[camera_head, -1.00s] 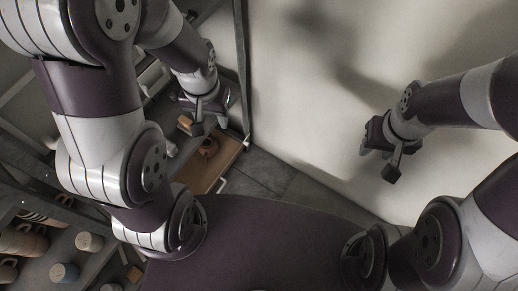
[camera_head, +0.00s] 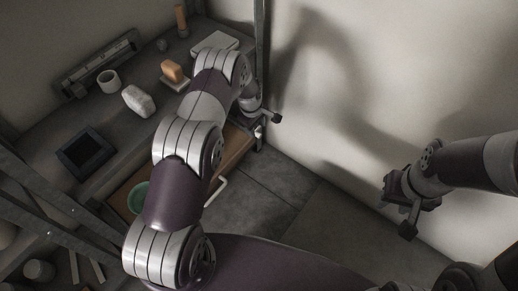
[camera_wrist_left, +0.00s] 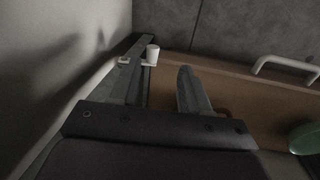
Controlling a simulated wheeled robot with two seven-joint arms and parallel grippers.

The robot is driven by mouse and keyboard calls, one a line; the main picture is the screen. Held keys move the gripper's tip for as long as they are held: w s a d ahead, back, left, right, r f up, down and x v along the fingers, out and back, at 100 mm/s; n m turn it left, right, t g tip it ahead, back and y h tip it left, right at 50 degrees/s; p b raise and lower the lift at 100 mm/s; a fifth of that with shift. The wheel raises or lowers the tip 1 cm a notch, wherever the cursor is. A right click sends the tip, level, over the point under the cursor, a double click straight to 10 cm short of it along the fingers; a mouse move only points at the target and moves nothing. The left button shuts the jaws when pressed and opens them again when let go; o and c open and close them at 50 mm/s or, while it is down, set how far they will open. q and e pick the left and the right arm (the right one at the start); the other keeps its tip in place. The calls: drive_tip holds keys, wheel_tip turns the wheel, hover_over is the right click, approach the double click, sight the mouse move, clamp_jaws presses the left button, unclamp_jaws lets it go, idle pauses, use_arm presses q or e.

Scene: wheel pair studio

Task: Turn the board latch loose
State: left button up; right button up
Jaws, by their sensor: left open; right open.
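A brown wooden board (camera_head: 232,148) lies below my left arm; it also fills the right of the left wrist view (camera_wrist_left: 245,92). A small pale upright knob (camera_wrist_left: 151,54) at the board's far left corner, beside a grey rail, looks like the latch; I cannot tell how it is turned. My left gripper (camera_head: 257,128) is over that corner, largely hidden by its own wrist in the head view. In the left wrist view its fingers (camera_wrist_left: 160,78) are apart, with the knob beyond them, nearer the left finger. My right gripper (camera_head: 397,203) is open and empty by the pale wall.
A white handle (camera_head: 216,192) is on the board's front edge, and a green bowl (camera_head: 138,197) sits on the board. The dark shelf above holds a cup (camera_head: 108,82), a pale lump (camera_head: 138,101) and a black tray (camera_head: 86,152). A grey post (camera_head: 262,45) stands behind my left gripper.

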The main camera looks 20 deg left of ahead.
sight(259, 135)
use_arm(q)
drive_tip(key=shift+n, duration=0.3)
drive_tip(key=f+b, duration=0.1)
drive_tip(key=f, duration=0.1)
drive_tip(key=w+f+b, duration=0.1)
drive_tip(key=f+b, duration=0.1)
drive_tip(key=w+f+b, duration=0.1)
drive_tip(key=f, duration=0.1)
drive_tip(key=shift+d+f, duration=0.25)
drive_tip(key=shift+f, duration=0.05)
clamp_jaws()
